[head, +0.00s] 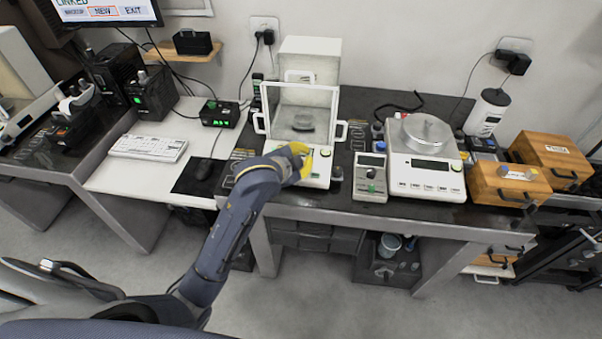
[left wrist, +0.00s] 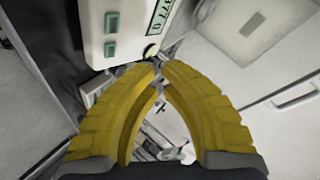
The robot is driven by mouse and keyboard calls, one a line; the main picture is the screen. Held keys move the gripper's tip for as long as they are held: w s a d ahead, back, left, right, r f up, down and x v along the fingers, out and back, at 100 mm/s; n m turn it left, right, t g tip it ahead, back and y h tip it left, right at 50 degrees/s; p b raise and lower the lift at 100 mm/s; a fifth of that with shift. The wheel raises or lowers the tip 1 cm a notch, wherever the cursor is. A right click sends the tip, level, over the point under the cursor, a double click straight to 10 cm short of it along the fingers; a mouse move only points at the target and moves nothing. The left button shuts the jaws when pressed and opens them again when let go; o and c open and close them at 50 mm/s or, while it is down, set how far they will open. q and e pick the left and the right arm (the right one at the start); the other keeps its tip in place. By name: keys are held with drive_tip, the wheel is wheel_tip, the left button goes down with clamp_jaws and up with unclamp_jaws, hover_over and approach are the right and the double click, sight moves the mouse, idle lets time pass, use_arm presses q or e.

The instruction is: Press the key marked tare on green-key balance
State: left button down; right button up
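The balance with the glass draft shield (head: 303,95) stands in the middle of the dark bench. Its white front panel (head: 318,172) shows beside my left gripper (head: 303,151), which partly hides it. In the left wrist view, the panel shows two green keys, one (left wrist: 111,21) above the other (left wrist: 109,49), and part of a display (left wrist: 162,14). I cannot read any key's marking. My left gripper's yellow fingers (left wrist: 159,66) meet at the tips with nothing seen between them. The tips are close to the panel; I cannot tell if they touch it. My right gripper is not in view.
A small grey device (head: 370,177) and a larger balance with a round pan (head: 424,165) stand to the right. Wooden boxes (head: 510,184) are further right.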

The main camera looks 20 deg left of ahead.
use_arm(q)
drive_tip(key=shift+w+f, duration=0.25)
drive_tip(key=shift+f, duration=0.55)
drive_tip(key=shift+w+f, duration=0.25)
drive_tip(key=shift+f, duration=0.6)
drive_tip(key=shift+w+f, duration=0.25)
drive_tip(key=shift+f, duration=0.55)
drive_tip(key=shift+w+a+f, duration=0.1)
drive_tip(key=shift+w+f, duration=0.1)
drive_tip(key=shift+f, duration=0.6)
idle(0.6)
drive_tip(key=shift+r, duration=0.2)
drive_tip(key=shift+s+r, duration=0.2)
drive_tip(key=shift+r, duration=0.4)
drive_tip(key=shift+s+r, duration=0.25)
drive_tip(key=shift+r, duration=0.55)
drive_tip(key=shift+s+r, duration=0.25)
drive_tip(key=shift+r, duration=0.55)
drive_tip(key=shift+s+r, duration=0.25)
drive_tip(key=shift+r, duration=0.55)
